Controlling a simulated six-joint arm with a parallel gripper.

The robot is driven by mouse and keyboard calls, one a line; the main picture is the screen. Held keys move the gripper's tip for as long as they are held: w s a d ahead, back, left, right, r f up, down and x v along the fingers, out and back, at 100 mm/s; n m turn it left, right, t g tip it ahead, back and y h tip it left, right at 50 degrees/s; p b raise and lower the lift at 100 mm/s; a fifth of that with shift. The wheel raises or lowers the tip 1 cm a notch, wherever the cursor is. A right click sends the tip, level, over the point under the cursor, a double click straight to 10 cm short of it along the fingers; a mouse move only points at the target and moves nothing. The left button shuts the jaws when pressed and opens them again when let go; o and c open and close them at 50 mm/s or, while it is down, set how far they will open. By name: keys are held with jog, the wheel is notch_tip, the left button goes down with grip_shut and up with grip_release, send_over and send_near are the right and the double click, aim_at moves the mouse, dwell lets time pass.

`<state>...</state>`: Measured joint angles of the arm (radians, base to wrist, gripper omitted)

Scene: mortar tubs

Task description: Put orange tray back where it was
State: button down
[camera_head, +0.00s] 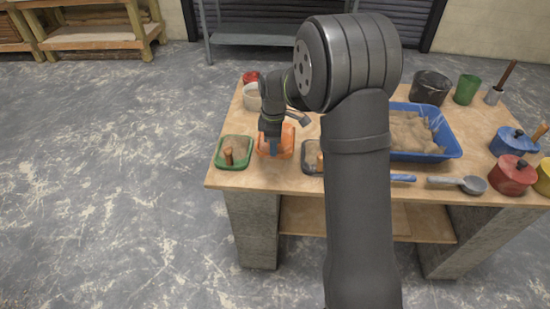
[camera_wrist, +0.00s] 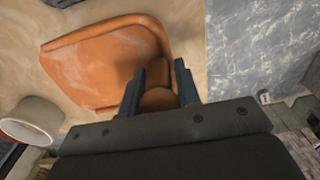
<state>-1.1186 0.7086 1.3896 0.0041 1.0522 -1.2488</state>
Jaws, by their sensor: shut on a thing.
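The orange tray (camera_head: 284,143) is on the left part of the wooden table, between a green tray and a dark grey tray. In the wrist view the orange tray (camera_wrist: 105,60) fills the upper left, with pale smears on its floor. My gripper (camera_head: 273,145) is over the tray's left side in the head view. In the wrist view my gripper (camera_wrist: 160,82) has its two fingers on either side of an orange-brown part at the tray's edge and is shut on it. Whether the tray touches the table is hard to tell.
The green tray (camera_head: 221,163) is close on the left and the dark grey tray (camera_head: 309,160) close on the right, each with a brown handle. A white pot (camera_head: 251,98) stands behind. A blue tub (camera_head: 448,143) of mortar is farther right. My arm hides the table's middle.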

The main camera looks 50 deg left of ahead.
jog(key=shift+f, duration=3.5)
jog(key=c, duration=1.1)
grip_release()
jog(key=shift+f, duration=0.1)
jog(key=shift+o, duration=0.2)
notch_tip(320, 180, up, 12)
jog(key=shift+r, duration=0.1)
notch_tip(320, 180, down, 12)
jog(key=shift+f, duration=0.1)
jog(key=shift+r, duration=1.85)
